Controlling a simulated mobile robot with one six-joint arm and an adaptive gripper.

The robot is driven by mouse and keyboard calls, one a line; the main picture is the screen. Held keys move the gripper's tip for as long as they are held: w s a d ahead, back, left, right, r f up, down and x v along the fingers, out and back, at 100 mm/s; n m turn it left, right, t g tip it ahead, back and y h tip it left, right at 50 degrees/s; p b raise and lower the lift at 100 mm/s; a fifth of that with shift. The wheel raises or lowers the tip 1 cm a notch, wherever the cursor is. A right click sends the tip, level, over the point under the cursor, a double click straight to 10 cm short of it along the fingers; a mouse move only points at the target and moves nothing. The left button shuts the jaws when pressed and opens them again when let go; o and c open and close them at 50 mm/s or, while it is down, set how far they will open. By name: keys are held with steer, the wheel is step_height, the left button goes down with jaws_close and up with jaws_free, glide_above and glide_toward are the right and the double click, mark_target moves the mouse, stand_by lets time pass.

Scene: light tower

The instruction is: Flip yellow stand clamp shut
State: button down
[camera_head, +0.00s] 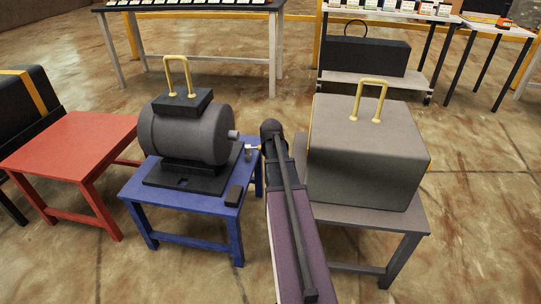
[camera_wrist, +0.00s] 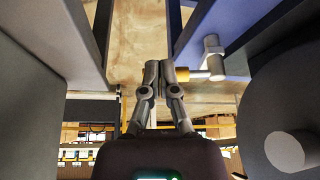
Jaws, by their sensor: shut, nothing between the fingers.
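A small grey clamp lever with a yellow-orange end (camera_wrist: 183,74) sticks out at the edge of the blue stand (camera_wrist: 238,66) in the wrist view. Its grey cross-piece (camera_wrist: 212,52) stands beside the blue side. In the head view the clamp (camera_head: 252,149) shows as a small light piece at the blue stand's right edge. My gripper (camera_wrist: 160,70) is shut and empty, its fingertips just left of the yellow end. I cannot tell whether they touch it. In the head view my arm hides the fingers. I see no stand that is itself yellow.
A dark motor (camera_head: 185,130) with a yellow handle sits on the blue stand. A grey box (camera_head: 365,150) on a grey stand (camera_head: 395,222) is close to my arm's right. A red table (camera_head: 70,145) stands left. The gap between the stands is narrow.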

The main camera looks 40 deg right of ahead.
mark_target(261, 149)
steer(key=w+d+f+b, duration=0.2)
steer(key=w+d+f, duration=0.1)
steer(key=w, duration=0.2)
steer(key=shift+d+f+b, duration=0.15)
steer(key=shift+d+b, duration=0.05)
steer(key=shift+b, duration=0.15)
stand_by(0.4)
steer(key=shift+w+a, duration=0.1)
steer(key=shift+a, duration=0.05)
stand_by(0.3)
